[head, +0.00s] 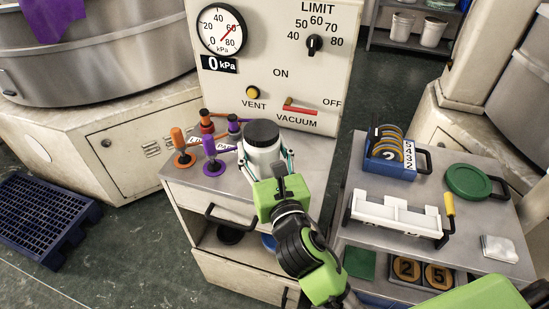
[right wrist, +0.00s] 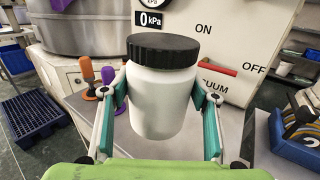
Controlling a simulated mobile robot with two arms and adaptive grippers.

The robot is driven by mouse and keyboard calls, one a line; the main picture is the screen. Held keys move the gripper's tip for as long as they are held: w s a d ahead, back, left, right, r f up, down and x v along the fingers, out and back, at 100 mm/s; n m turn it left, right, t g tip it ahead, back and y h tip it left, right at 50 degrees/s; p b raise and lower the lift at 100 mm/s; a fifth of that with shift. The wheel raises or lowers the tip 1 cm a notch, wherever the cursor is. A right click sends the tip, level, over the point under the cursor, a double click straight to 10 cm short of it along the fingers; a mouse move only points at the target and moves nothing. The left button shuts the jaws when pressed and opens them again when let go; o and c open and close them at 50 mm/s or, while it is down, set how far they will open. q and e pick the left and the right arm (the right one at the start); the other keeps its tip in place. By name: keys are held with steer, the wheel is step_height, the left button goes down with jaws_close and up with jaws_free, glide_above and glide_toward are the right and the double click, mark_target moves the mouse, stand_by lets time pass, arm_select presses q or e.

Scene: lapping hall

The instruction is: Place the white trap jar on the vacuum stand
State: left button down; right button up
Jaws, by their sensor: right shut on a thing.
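The white trap jar (head: 262,154) has a black ribbed lid and is upright. My right gripper (head: 265,165) is shut on it, with one teal-padded finger on each side; the jar (right wrist: 163,100) fills the middle of the right wrist view. The vacuum stand (head: 185,176) is a cream cabinet with a grey top and an upright gauge panel (head: 270,80). The jar is over the right part of this top, in front of the panel. I cannot tell whether its base touches the top. My left gripper is not in view.
Orange and purple-handled tools (head: 212,150) stand on the stand's top, left of the jar. A red vacuum lever (head: 300,108) is on the panel. To the right, a cart (head: 470,230) carries a blue ring rack (head: 390,168), white tray (head: 395,215) and green disc (head: 468,181).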

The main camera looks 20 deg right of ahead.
steer(key=w+d+f, duration=0.1)
steer(key=f, duration=0.2)
steer(key=w+d+f+b, duration=0.1)
steer(key=w+d+f, duration=0.1)
steer(key=f, duration=0.1)
steer(key=w+d+f, duration=0.1)
steer(key=d+f, duration=0.1)
steer(key=f, duration=0.1)
steer(key=shift+w, duration=0.25)
steer(key=shift+f, duration=0.35)
steer(key=shift+f+b, duration=0.25)
steer(key=shift+b, duration=0.15)
steer(key=o, duration=1.2)
steer(key=shift+r, duration=0.1)
